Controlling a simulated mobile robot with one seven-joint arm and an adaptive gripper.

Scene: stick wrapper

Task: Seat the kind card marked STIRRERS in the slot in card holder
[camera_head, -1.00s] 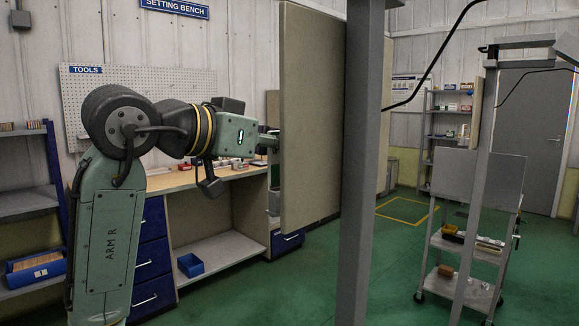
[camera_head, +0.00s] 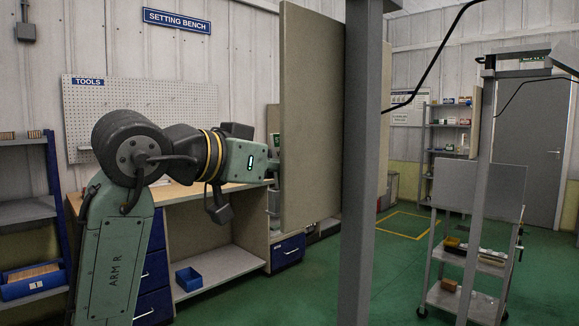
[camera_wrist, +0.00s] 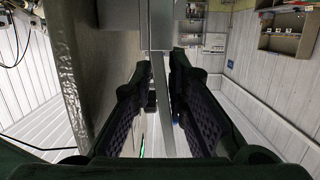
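In the head view, my arm reaches right and its end goes out of sight behind a tall beige panel (camera_head: 311,120). My gripper is hidden there. In the wrist view, my gripper (camera_wrist: 163,88) shows two dark fingers with purple ribbed pads, spread apart. A grey bar (camera_wrist: 163,105) runs through the picture between them, with no clear sign that they grip it. I cannot make out the STIRRERS card or the card holder in either view.
A grey post (camera_head: 360,170) stands right of the panel. A workbench (camera_head: 218,262) with blue drawers and a pegboard (camera_head: 150,115) is behind my arm. A trolley (camera_head: 468,262) with small goods stands at right. Green floor is open behind it.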

